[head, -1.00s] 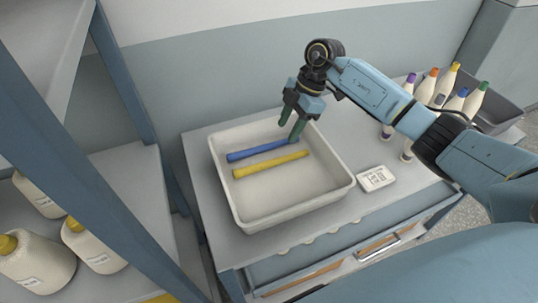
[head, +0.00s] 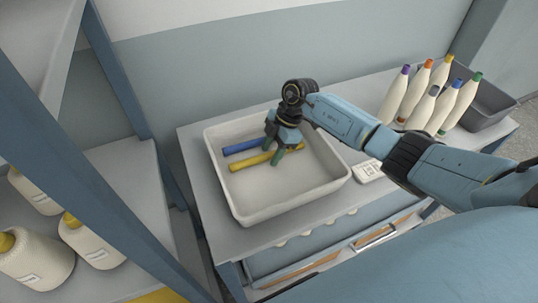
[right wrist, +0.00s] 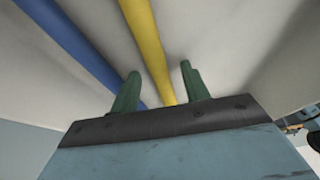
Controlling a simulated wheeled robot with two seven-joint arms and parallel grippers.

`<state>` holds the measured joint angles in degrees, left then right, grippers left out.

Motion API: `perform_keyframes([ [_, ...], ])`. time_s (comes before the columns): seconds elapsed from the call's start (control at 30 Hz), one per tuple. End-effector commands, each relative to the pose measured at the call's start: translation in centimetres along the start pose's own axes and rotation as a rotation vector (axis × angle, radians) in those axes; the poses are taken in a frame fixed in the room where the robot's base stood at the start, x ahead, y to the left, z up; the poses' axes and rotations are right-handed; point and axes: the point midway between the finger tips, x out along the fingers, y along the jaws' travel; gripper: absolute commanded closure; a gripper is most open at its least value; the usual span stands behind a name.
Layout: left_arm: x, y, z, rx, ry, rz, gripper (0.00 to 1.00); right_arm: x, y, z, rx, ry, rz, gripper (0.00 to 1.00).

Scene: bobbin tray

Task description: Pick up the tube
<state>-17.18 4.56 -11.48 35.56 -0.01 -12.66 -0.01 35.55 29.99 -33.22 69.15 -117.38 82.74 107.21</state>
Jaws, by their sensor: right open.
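A yellow tube (head: 251,161) and a blue tube (head: 241,146) lie side by side in a white tray (head: 243,211) on the table. My right gripper (head: 275,158) is over the tray, pointing down at the right part of the yellow tube. In the right wrist view my right gripper (right wrist: 157,88) is open and empty, its green fingers apart. The yellow tube (right wrist: 147,40) runs between the fingers in that picture; I cannot tell how far below them it is. My left gripper is not in view.
Several thread cones (head: 419,94) with coloured tips stand at the right, by a dark grey bin (head: 492,106). A white label box (head: 366,171) sits right of the tray. A blue-framed shelf (head: 120,90) with more cones is at left.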

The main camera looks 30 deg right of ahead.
Motion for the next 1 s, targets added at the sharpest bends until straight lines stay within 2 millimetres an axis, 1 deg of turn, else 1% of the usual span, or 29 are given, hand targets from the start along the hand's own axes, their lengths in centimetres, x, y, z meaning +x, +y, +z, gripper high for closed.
perform_keyframes([
  [0.1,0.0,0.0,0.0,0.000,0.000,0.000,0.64,0.0,0.0,0.0,0.000,0.000,0.000,0.55],
  [0.43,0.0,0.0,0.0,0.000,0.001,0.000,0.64,-0.1,0.0,0.0,0.000,0.000,0.000,0.99],
  [0.47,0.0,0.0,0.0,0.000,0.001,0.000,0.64,-0.1,0.0,0.0,0.000,0.000,0.000,1.00],
  [0.77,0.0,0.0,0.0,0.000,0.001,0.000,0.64,-0.3,0.1,-0.1,0.000,0.000,0.001,1.00],
  [0.87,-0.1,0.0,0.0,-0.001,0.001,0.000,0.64,-1.2,0.1,-0.4,0.000,-0.001,0.003,1.00],
  [1.0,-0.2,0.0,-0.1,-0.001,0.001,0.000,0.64,-3.6,0.1,-1.4,-0.003,-0.001,0.005,1.00],
])
